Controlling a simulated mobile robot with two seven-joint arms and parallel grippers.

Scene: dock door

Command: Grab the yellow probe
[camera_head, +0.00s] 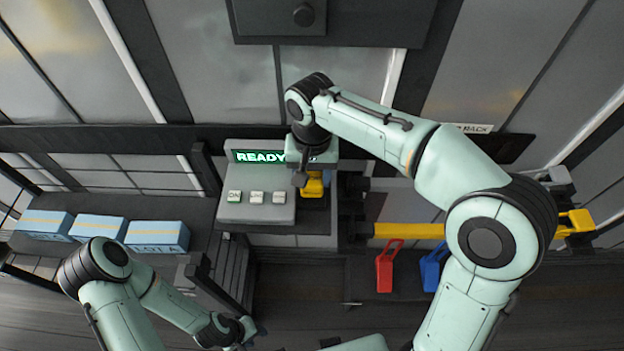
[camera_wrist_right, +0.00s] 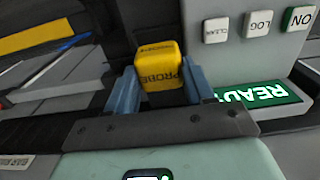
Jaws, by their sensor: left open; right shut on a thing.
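The yellow probe (camera_head: 314,184) is at the right side of the grey console in the head view. In the right wrist view the yellow probe (camera_wrist_right: 160,66), lettered PROBE, sits between the two blue-grey fingers. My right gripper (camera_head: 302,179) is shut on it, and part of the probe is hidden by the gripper. In the right wrist view my right gripper (camera_wrist_right: 160,88) has a finger on each side of the probe. My left gripper (camera_head: 240,332) is low in the head view, away from the probe, open and empty.
The grey console (camera_head: 255,212) has a green READY screen (camera_head: 260,157) and three buttons. Blue boxes (camera_head: 157,236) stand on a shelf at left. A yellow bar (camera_head: 408,230), a red tag (camera_head: 389,266) and a blue tag (camera_head: 431,268) are right of the console.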

